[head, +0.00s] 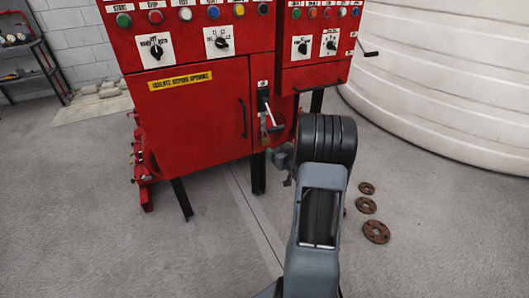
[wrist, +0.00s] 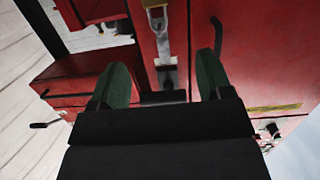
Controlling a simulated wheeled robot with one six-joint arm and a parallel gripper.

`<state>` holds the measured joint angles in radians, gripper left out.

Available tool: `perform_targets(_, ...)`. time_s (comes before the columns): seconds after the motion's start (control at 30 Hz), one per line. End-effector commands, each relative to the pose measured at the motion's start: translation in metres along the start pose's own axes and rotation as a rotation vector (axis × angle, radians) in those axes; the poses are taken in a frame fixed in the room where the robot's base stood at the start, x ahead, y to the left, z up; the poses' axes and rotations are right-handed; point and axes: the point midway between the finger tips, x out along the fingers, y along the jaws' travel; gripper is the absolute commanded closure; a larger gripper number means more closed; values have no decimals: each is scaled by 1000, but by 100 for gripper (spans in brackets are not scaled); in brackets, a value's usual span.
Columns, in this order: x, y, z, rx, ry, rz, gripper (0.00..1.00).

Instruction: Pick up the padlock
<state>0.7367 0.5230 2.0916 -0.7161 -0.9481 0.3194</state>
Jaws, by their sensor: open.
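The padlock (head: 265,141) appears as a small brass-coloured shape hanging below the grey switch lever on the red cabinet, just left of my arm. In the wrist view the padlock (wrist: 157,4) is at the top edge, with its pale shackle below it and part of its body cut off. My gripper (wrist: 165,65) is open and empty, its two green-padded fingers spread in front of the cabinet. The padlock lies beyond the fingertips, apart from them. In the head view my gripper (head: 281,156) is small and partly hidden behind my arm.
The red control cabinet (head: 190,120) stands on black legs, with knobs and buttons above. The dark switch handle (head: 263,100) is above the padlock. Several rusty flanges (head: 376,232) lie on the floor at right. A white tank (head: 450,80) stands behind. The front floor is clear.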

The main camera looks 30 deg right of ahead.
Motion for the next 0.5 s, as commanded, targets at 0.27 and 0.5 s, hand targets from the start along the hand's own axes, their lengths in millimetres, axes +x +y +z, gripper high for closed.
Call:
perform_targets(0.27,34,6,20,19,50,-29,28)
perform_targets(0.5,72,6,17,19,49,-27,28)
